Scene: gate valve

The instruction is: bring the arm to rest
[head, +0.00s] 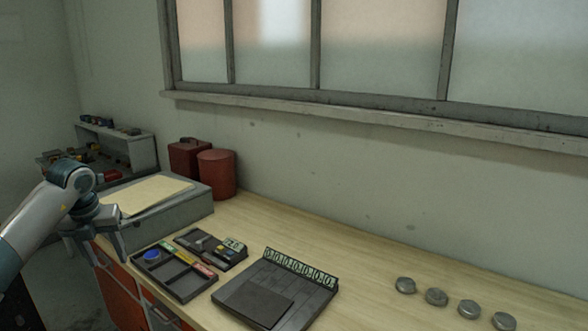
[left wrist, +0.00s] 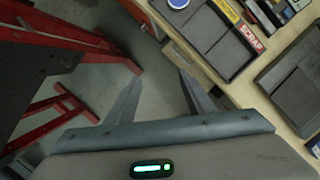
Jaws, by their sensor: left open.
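My left gripper (head: 97,246) is at the left edge of the workbench in the head view, pointing down. In the left wrist view its two fingers (left wrist: 158,80) are spread apart with only grey floor showing between them, so it is open and empty. It is beside the bench edge, left of the dark compartment tray (head: 172,272), and touches nothing that I can see. My right gripper is in neither view. No gate valve can be made out.
On the wooden bench (head: 330,240) stand a grey box (head: 150,225), red canisters (head: 216,173), a dark panel with a numbered strip (head: 275,292) and several round metal caps (head: 436,297). In the left wrist view, a red metal frame (left wrist: 75,38) stands left of my fingers.

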